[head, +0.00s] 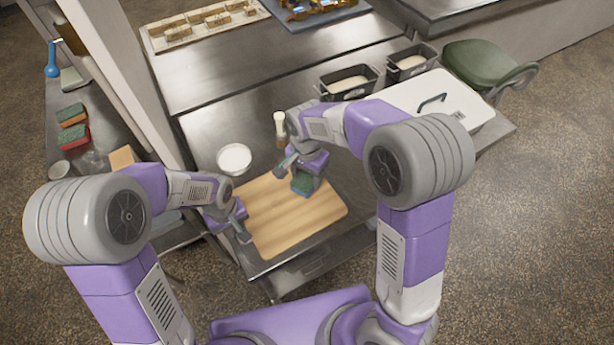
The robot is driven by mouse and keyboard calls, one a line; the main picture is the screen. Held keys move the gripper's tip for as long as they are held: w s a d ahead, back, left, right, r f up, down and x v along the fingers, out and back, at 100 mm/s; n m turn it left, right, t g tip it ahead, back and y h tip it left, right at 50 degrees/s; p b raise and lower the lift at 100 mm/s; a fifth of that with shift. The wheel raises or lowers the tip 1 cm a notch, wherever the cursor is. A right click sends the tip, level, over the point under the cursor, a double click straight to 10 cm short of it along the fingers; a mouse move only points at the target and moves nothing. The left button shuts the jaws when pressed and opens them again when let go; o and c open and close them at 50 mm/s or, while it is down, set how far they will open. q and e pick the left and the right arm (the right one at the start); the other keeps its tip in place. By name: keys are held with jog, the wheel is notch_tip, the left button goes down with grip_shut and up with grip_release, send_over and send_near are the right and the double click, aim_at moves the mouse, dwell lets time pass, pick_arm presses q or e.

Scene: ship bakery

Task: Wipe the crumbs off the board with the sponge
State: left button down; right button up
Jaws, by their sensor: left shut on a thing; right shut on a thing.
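The wooden board (285,220) lies on the steel counter in front of me. My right gripper (300,172) is shut on a green sponge (302,185) and holds it low at the board's far right part. I cannot tell whether the sponge touches the wood. My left gripper (241,228) is shut at the board's left edge, apparently on the board. My arm hides the exact contact. No crumbs can be made out on the board at this size.
A white bowl (234,158) and a brush-like item (280,128) stand beyond the board. More sponges (73,126) lie on the left shelf. The far counter middle is clear.

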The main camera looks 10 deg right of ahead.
pick_arm(q)
jog(key=c, duration=1.1)
grip_release()
jog(key=shift+c, duration=0.2)
